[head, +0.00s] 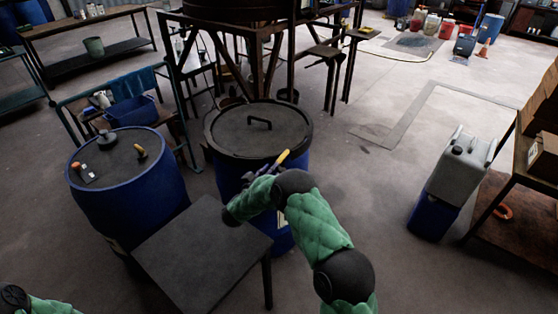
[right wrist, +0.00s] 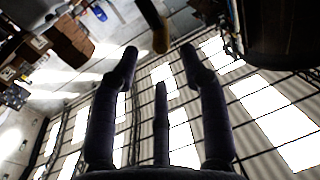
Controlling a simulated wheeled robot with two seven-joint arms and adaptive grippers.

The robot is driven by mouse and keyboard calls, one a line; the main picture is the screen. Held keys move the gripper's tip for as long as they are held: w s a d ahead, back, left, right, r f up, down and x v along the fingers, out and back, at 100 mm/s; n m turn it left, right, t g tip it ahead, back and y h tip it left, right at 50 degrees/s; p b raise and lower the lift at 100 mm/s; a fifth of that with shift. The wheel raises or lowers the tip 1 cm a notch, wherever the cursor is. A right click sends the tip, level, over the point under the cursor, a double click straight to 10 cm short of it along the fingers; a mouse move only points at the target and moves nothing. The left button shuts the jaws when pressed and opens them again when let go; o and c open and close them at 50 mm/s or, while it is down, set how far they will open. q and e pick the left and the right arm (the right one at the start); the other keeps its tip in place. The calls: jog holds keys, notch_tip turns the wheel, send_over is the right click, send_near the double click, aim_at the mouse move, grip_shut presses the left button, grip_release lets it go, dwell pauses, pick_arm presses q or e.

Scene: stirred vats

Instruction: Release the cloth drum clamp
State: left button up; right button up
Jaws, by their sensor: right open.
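The cloth drum is the blue drum (head: 229,182) in the middle of the head view. Its grey lid (head: 240,131) has a black handle, and a dark clamp ring (head: 307,133) runs round its rim. A yellow-ended lever (head: 282,159) stands out at the drum's near side. My right gripper (head: 264,172) is right by this lever, partly hidden behind my arm. In the right wrist view its dark fingers (right wrist: 160,80) are spread and empty. A brownish bar (right wrist: 155,27) shows beyond the fingertips, apart from them. My left gripper is out of view.
A dark square table (head: 200,250) stands close at the front left. Another blue drum (head: 130,190) with small items on its lid is behind it. A dark frame (head: 265,60) rises behind the cloth drum. A grey canister (head: 462,165) stands right; floor between is clear.

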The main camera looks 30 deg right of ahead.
aim_at(281, 159)
jog(key=b+x, duration=0.2)
jog(key=x, duration=0.5)
jog(key=shift+w+d, duration=0.25)
jog(key=shift+w, duration=0.05)
grip_shut()
